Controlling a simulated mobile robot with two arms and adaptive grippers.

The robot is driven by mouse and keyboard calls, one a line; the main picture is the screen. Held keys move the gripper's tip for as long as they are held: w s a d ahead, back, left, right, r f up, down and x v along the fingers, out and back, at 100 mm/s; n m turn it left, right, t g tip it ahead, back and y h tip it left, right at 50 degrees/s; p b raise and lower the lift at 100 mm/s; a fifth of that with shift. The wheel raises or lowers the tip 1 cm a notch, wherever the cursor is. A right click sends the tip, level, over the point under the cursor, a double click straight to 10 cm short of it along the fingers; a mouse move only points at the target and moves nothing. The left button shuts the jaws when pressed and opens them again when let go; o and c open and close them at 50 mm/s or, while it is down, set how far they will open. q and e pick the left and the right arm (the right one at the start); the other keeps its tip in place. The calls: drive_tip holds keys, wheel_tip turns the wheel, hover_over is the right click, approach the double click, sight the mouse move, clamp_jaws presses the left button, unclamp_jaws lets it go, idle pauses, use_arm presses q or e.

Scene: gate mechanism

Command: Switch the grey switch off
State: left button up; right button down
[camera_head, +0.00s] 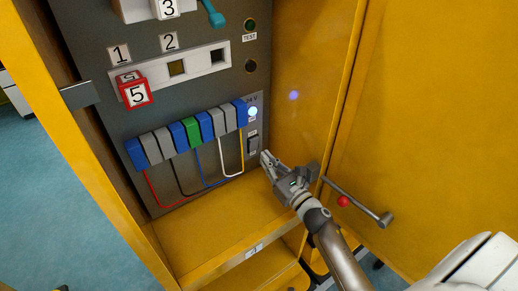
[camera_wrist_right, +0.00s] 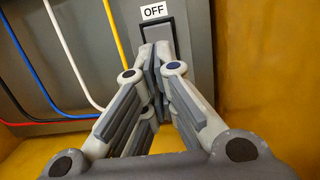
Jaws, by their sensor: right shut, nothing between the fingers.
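The grey switch (camera_head: 253,144) is a dark rocker in a black frame at the lower right of the grey panel. In the right wrist view the switch (camera_wrist_right: 155,32) shows under a white "OFF" label (camera_wrist_right: 154,11). My right gripper (camera_head: 265,158) is shut and empty, with its tips just below and in front of the switch. In the wrist view the closed fingertips (camera_wrist_right: 157,52) overlap the lower part of the switch and hide it. I cannot tell whether they touch it. My left gripper is not in view.
A blue-white lamp (camera_head: 252,112) glows above the switch. A row of blue, grey and green blocks (camera_head: 190,132) with coloured wires is left of it. The yellow cabinet's side wall (camera_head: 310,90) is close on the right. A door rod (camera_head: 357,203) lies beside my right wrist.

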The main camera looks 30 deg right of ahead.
sight(254, 146)
drive_tip(key=shift+w+a+r+p, duration=0.1)
drive_tip(key=shift+w, duration=0.65)
drive_tip(key=shift+w+a+r+p, duration=0.15)
drive_tip(key=shift+w, duration=0.55)
drive_tip(key=shift+w+a+r+p, duration=0.1)
drive_tip(key=shift+w, duration=0.65)
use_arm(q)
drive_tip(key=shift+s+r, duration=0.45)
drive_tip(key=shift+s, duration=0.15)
